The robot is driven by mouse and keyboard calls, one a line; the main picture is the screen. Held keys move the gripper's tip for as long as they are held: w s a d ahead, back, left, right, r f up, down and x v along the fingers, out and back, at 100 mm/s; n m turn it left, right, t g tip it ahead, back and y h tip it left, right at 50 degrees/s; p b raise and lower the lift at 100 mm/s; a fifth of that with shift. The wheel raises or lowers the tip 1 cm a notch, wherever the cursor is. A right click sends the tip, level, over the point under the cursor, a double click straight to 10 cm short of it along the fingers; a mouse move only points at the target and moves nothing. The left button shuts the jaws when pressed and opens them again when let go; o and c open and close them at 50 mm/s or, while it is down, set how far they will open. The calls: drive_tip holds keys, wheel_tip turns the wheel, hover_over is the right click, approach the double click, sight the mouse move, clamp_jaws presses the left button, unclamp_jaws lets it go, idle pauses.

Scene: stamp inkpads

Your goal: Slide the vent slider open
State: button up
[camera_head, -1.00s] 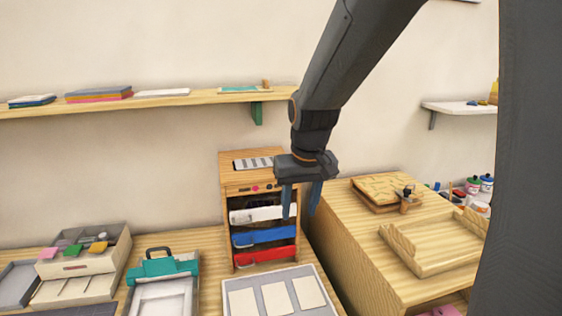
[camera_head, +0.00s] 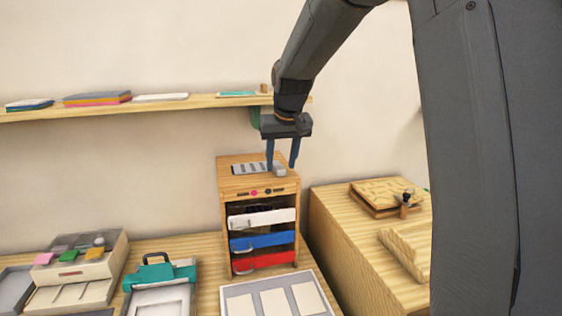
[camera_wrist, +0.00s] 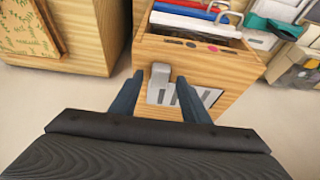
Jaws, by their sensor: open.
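The vent slider is a grey slotted plate (camera_head: 250,168) on top of the wooden cabinet (camera_head: 224,185), with a raised grey knob (camera_head: 279,170) at its right end. My gripper (camera_head: 282,167) points down over that end, open, with one finger on each side of the knob in the picture. In the wrist view the knob (camera_wrist: 160,74) shows between the fingertips of my gripper (camera_wrist: 160,79), and dark slots show on the plate (camera_wrist: 208,95). I cannot tell whether the fingers touch the knob or how far down they reach beside it.
White, blue (camera_head: 262,239) and red trays fill the cabinet front. A wooden shelf (camera_head: 180,103) runs along the wall behind. A lower wooden bench (camera_head: 345,235) stands to the right, and a teal-clamped device (camera_head: 160,270) to the left. The cabinet top around the vent is otherwise clear.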

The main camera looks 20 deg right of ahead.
sight(259, 167)
drive_tip(key=shift+w+f, duration=0.2)
drive_tip(key=shift+f, duration=0.3)
drive_tip(key=shift+c, duration=0.2)
clamp_jaws()
drive_tip(key=shift+a+r, duration=0.1)
drive_tip(key=shift+a, duration=2)
drive_tip(key=shift+o, duration=0.2)
unclamp_jaws()
